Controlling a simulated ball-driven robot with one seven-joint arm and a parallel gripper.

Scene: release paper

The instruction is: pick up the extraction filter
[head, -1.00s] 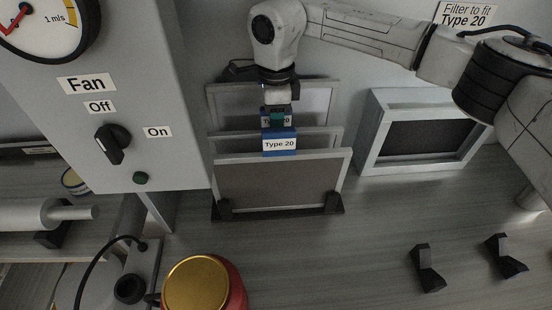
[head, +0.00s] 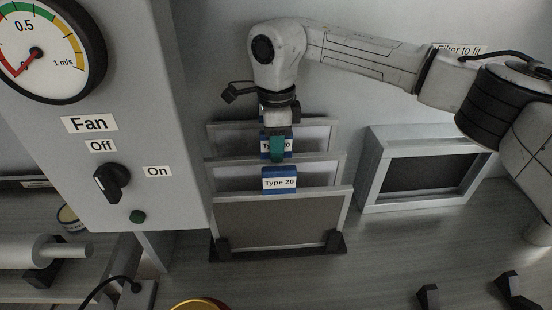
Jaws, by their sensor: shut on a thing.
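Several framed filters stand upright one behind another in a black holder (head: 285,250) on the bench. The front filter (head: 275,222) has a dark mesh, a pale frame and a blue tab (head: 280,180) reading "Type 20". A middle filter (head: 318,173) and a rear filter (head: 316,135) show behind it. My gripper (head: 277,150) points down from above, its teal fingertips shut on the blue tab (head: 264,146) above the middle filter. The fingers cover part of that tab's label. The lower parts of the rear filters are hidden.
A grey fan box (head: 120,190) with gauge and knob stands close on the left. A square framed opening (head: 425,165) is at the right, labelled above. Black brackets (head: 428,297) lie at the lower right. A gold-topped container (head: 200,304) is at the bottom edge.

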